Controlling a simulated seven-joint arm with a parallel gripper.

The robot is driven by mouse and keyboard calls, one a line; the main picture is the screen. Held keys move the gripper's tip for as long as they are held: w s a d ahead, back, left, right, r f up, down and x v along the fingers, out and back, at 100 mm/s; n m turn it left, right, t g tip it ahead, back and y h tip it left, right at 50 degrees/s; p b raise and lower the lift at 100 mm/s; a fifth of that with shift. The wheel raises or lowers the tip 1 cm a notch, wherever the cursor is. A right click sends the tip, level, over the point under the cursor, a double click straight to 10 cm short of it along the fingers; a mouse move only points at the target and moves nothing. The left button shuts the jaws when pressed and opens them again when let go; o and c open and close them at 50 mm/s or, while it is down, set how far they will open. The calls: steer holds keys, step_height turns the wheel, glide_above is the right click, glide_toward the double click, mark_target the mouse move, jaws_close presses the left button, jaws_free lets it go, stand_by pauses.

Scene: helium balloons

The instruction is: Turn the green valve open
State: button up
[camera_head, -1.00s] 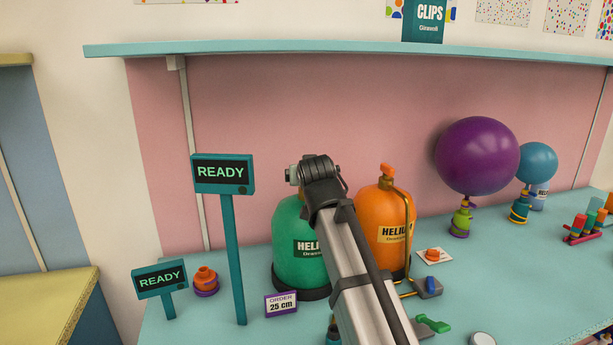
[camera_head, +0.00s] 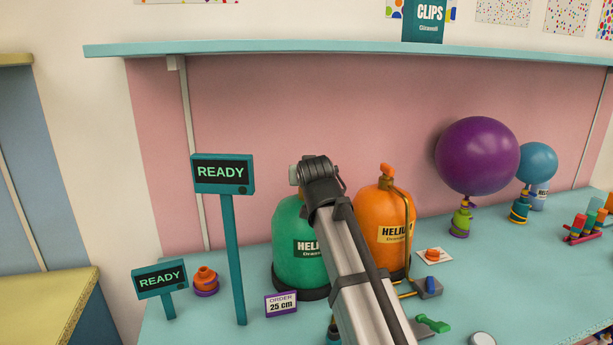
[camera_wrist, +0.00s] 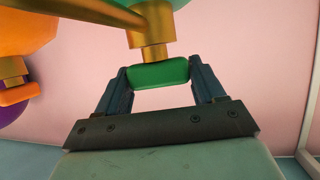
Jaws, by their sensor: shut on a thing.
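The green helium tank (camera_head: 297,260) stands on the counter, partly hidden behind my arm in the head view. Its green valve handle (camera_wrist: 160,73) shows in the wrist view, on a brass stem (camera_wrist: 151,30). My gripper (camera_wrist: 160,78) is shut on the green valve, with one finger at each end of the handle. In the head view my wrist covers the top of the green tank, so the valve and fingers are hidden there.
An orange helium tank (camera_head: 385,225) stands close on the right. A tall READY sign (camera_head: 223,174) and a short READY sign (camera_head: 159,278) stand left. An order card (camera_head: 281,304) sits in front. A purple balloon (camera_head: 477,155) is farther right.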

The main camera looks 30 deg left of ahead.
steer(key=shift+c, duration=0.4)
steer(key=shift+n+y, duration=0.3)
steer(key=shift+n+g+y, duration=0.6)
steer(key=shift+n+g, duration=0.1)
steer(key=shift+g, duration=0.1)
steer(key=o, duration=1)
steer(key=shift+c, duration=0.2)
steer(key=shift+s+d, duration=0.1)
steer(key=v, duration=1.3)
steer(key=shift+d, duration=0.3)
